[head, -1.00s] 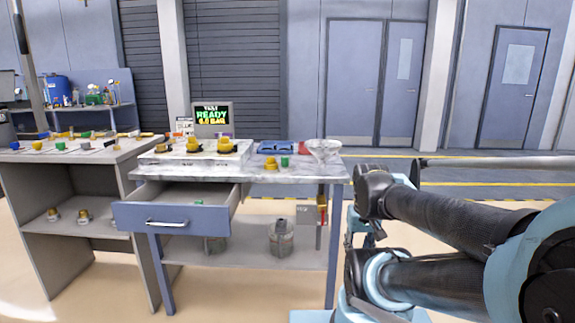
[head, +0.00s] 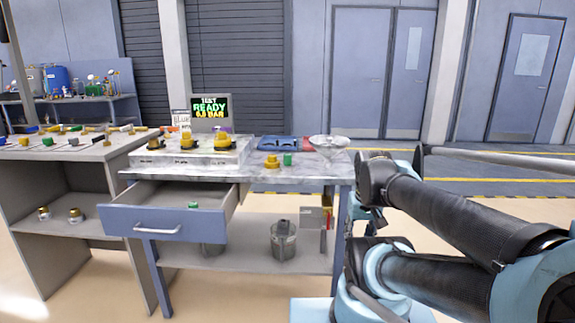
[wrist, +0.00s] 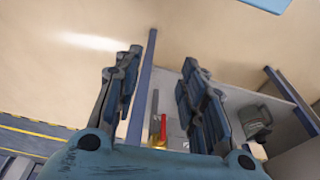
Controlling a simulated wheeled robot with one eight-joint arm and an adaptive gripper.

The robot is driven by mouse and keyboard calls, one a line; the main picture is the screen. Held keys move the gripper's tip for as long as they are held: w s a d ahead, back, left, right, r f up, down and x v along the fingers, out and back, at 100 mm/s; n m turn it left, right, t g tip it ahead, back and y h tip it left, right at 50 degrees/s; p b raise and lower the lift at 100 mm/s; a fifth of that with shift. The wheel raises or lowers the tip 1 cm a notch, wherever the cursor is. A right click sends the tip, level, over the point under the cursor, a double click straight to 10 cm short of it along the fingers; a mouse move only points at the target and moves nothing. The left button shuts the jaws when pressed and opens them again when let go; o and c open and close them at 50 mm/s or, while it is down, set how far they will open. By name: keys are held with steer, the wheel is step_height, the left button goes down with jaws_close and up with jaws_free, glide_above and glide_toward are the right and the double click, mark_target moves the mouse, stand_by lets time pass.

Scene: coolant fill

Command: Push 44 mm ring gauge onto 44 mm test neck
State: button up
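The bench (head: 300,177) with a grey-white marbled top stands ahead in the head view. On its back left is a pale raised block (head: 170,158) carrying three yellow-and-dark fittings (head: 187,141). I cannot tell which piece is the 44 mm ring gauge or which is the 44 mm test neck. My gripper (wrist: 162,90) is open and empty in the wrist view, its fingers well apart above the floor and lower shelf. The head view shows my folded arm, not clearly the fingertips.
An open drawer (head: 165,223) juts from the bench front. Another bench (head: 60,152) adjoins at left.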

steer(key=w+a+r+m, duration=0.3)
steer(key=w+r, duration=0.5)
steer(key=r, duration=0.4)
step_height(320, 180, up, 18)
steer(key=m+g+y, duration=0.1)
steer(key=m+g, duration=0.2)
steer(key=m, duration=0.6)
glide_above(287, 157)
steer(key=w+d, duration=0.2)
steer(key=w, duration=0.1)
steer(key=shift+n, duration=0.3)
steer(key=f, duration=0.7)
steer(key=s+a+f, duration=0.1)
steer(key=f, duration=0.3)
steer(key=shift+s+a+f, duration=0.1)
steer(key=shift+f, duration=0.1)
steer(key=shift+a+f, duration=0.2)
steer(key=shift+f, duration=1.1)
steer(key=shift+a+f, duration=0.15)
steer(key=shift+f, duration=1.15)
steer(key=c, duration=0.9)
